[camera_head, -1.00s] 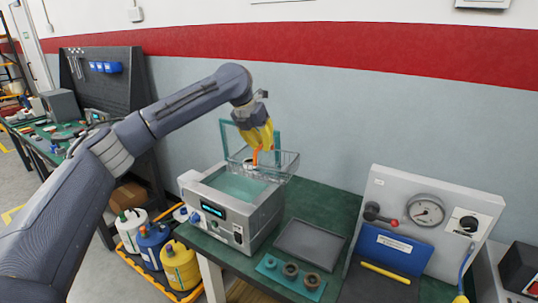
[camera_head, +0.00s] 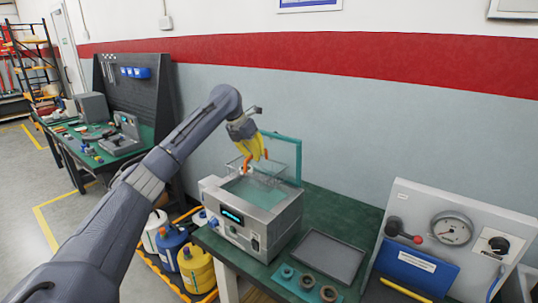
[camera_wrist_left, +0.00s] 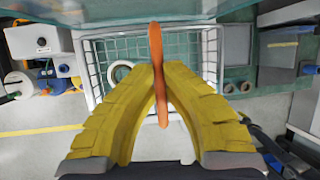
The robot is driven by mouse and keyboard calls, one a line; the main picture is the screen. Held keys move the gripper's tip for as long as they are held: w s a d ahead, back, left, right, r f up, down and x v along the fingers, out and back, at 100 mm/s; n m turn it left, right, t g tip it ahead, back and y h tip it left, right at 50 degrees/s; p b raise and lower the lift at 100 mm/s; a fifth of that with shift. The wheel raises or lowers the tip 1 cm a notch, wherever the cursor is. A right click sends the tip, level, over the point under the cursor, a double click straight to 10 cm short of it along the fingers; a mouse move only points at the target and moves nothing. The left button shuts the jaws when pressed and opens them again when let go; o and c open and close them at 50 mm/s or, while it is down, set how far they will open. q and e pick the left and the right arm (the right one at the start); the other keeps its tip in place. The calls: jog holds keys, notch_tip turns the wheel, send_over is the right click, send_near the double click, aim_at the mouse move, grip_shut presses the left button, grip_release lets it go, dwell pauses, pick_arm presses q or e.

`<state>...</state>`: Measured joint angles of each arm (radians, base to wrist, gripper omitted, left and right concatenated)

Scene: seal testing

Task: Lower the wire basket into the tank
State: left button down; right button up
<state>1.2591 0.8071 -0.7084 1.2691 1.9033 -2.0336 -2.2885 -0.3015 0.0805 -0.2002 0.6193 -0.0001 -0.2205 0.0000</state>
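The tank (camera_head: 262,226) is a grey metal box with a lit display on its front and an open top showing teal inside. The wire basket (camera_head: 268,178) is at the tank's opening, toward its back; I cannot tell how far it sits below the rim. My left gripper (camera_head: 254,156) is above the tank, with yellow fingers closed on the basket's orange handle (camera_wrist_left: 155,42). The left wrist view shows the basket's mesh (camera_wrist_left: 187,62) below the fingers and a pale ring (camera_wrist_left: 121,70) inside it. My right gripper is out of view.
A teal-edged clear lid (camera_head: 299,150) stands upright behind the tank. A dark tray (camera_head: 330,254), several rings on a teal mat (camera_head: 290,284) and a gauge panel (camera_head: 425,215) are to the right. Coloured containers (camera_head: 196,270) stand on the floor at left.

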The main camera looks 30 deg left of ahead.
pick_arm(q)
jog(key=shift+a+f, duration=0.2)
jog(key=shift+f, duration=0.05)
jog(key=shift+f, duration=1.9)
jog(key=shift+f, duration=0.1)
notch_tip(320, 180, down, 11)
jog(key=shift+r, duration=0.2)
dwell(1.5)
jog(key=shift+f, duration=0.65)
dwell(0.9)
jog(key=c, duration=1.5)
grip_release()
jog(key=shift+r, duration=0.1)
